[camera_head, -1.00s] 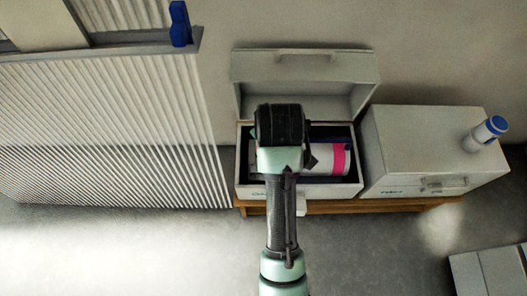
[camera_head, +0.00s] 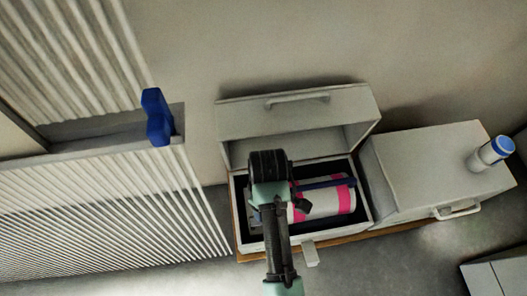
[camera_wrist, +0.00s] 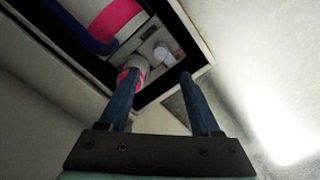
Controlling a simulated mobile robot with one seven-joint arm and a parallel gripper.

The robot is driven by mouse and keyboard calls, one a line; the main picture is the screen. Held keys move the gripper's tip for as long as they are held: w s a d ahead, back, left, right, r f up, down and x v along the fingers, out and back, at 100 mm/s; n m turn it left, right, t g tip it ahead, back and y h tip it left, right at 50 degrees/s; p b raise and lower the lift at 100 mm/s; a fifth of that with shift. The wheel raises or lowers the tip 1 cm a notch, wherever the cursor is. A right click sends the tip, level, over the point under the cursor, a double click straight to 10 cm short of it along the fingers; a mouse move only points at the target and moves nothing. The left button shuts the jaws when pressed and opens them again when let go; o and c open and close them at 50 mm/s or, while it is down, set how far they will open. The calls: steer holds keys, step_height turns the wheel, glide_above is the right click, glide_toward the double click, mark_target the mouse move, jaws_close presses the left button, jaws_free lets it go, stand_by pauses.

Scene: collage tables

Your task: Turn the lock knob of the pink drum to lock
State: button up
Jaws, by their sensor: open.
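The pink drum (camera_head: 340,195), a white cylinder with pink bands, lies on its side in an open white case (camera_head: 364,222) with a dark lining. A blue bar runs along it. In the wrist view a pink band (camera_wrist: 115,18) and the drum's narrower pink-and-white end (camera_wrist: 130,75) show. A small white knob-like part (camera_wrist: 162,53) sits beside that end; I cannot tell if it is the lock knob. My gripper (camera_wrist: 160,76) is open, with blue fingers reaching toward the case and nothing between them. The left finger overlaps the drum's end; contact is unclear. My arm hides the drum's left part in the head view.
The case lid (camera_head: 290,118) stands open behind. A closed white case (camera_head: 430,165) with a blue-and-white bottle (camera_head: 490,153) on top stands to the right. A ribbed panel (camera_head: 90,215) and a blue object (camera_head: 157,117) are at left. The floor in front is open.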

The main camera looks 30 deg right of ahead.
step_height(320, 180, down, 11)
steer(key=b, duration=0.5)
steer(key=shift+s+f, duration=0.1)
steer(key=shift+f, duration=0.1)
jaws_close()
